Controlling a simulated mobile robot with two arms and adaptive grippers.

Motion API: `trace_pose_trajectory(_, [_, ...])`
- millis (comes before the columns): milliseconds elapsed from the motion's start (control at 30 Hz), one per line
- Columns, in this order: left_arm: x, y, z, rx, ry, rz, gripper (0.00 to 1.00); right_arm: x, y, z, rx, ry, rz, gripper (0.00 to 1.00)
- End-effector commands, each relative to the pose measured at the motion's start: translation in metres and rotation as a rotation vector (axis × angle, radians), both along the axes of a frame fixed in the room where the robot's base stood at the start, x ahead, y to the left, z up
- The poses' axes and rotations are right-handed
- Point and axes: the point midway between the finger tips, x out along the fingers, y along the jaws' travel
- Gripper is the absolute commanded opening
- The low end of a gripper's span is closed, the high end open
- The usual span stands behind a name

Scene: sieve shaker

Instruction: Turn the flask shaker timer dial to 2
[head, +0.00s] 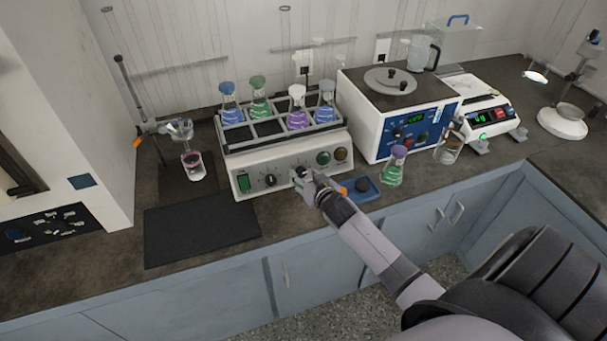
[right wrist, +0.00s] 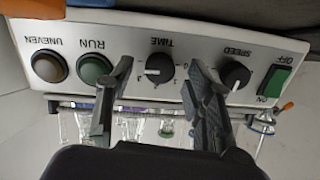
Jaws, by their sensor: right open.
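The flask shaker (head: 250,160) stands on the dark bench and holds several stoppered flasks in its rack. Its front panel also shows, upside down, in the right wrist view (right wrist: 205,95). There the black TIME dial (right wrist: 160,68) sits between the SPEED dial (right wrist: 235,76) and the green RUN button (right wrist: 95,69). I cannot read clearly which number the TIME dial points to. My right gripper (head: 312,184) is at the panel. In the right wrist view its open fingers (right wrist: 160,82) stand on either side of the TIME dial, with gaps between. My left gripper is not in view.
A blue tray (head: 372,193) with a dark round item lies right of my right gripper. A green flask (head: 395,167) and a white water bath (head: 352,112) stand farther right. A black mat (head: 200,228) lies front left of the shaker.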

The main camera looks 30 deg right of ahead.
Motion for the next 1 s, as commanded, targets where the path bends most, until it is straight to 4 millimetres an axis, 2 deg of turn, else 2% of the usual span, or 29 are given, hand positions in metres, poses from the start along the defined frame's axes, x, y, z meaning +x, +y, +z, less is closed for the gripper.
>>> trace_pose_trajectory(200, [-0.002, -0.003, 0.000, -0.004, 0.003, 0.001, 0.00, 0.015, -0.003, -0.006, -0.001, 0.000, 0.000, 0.48])
trace_pose_trajectory(533, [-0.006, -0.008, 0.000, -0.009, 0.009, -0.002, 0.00, 0.017, -0.003, -0.007, -0.001, 0.000, 0.000, 0.48])
trace_pose_trajectory(1000, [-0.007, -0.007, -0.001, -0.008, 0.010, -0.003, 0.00, 0.017, -0.003, -0.007, -0.001, 0.001, 0.000, 0.17])
